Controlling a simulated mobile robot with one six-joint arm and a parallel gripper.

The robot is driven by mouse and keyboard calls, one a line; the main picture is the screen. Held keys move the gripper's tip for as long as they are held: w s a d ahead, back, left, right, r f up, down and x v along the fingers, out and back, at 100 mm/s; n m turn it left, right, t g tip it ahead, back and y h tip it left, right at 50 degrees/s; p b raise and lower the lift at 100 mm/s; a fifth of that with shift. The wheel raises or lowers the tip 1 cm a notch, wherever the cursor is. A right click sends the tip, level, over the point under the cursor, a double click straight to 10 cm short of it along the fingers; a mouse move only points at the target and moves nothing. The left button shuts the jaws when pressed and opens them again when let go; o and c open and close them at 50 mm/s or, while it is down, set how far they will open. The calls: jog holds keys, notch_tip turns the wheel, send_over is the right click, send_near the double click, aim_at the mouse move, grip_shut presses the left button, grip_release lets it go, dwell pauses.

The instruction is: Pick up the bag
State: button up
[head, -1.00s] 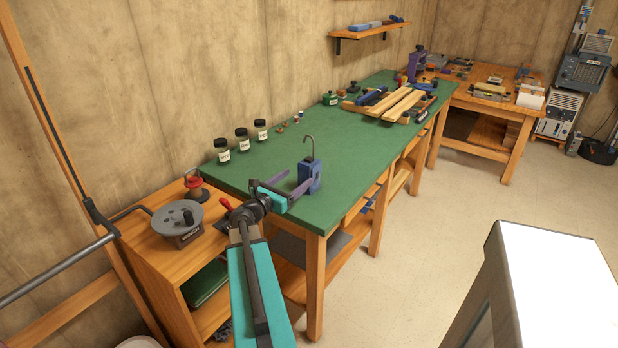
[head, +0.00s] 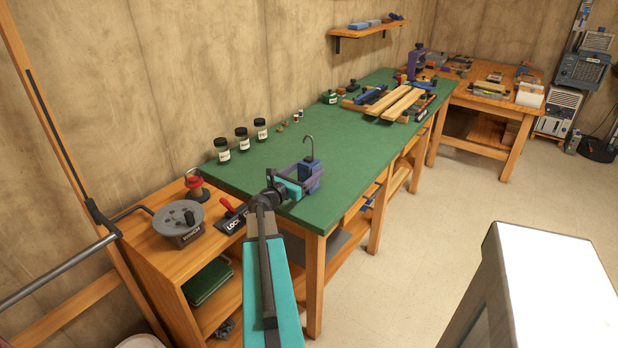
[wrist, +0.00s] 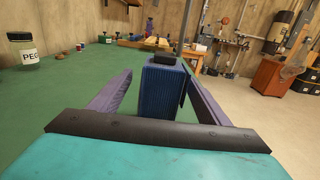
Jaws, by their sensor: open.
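The bag (wrist: 163,92) is a small upright blue block-like thing with a ribbed surface and a dark top. It stands on the green bench top near its front edge. In the head view the bag (head: 308,173) has a thin grey hook rising above it and is partly covered by my gripper (head: 303,180). In the wrist view my gripper (wrist: 160,97) is open, with one purple finger on each side of the bag. The left finger is apart from it; the right finger is close to its right side, and I cannot tell if it touches.
Lidded jars (head: 242,138) stand along the wall side of the green bench (head: 262,165). Wooden boards (head: 402,104) lie farther back. The bench around the bag is clear.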

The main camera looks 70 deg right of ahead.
aim_at(315, 163)
jog(key=shift+p+x, duration=1)
jog(key=shift+x, duration=1.6)
jog(key=c, duration=1.4)
jog(key=shift+o, duration=0.2)
jog(key=shift+r, duration=0.1)
notch_tip(315, 163, up, 10)
jog(key=b, duration=0.1)
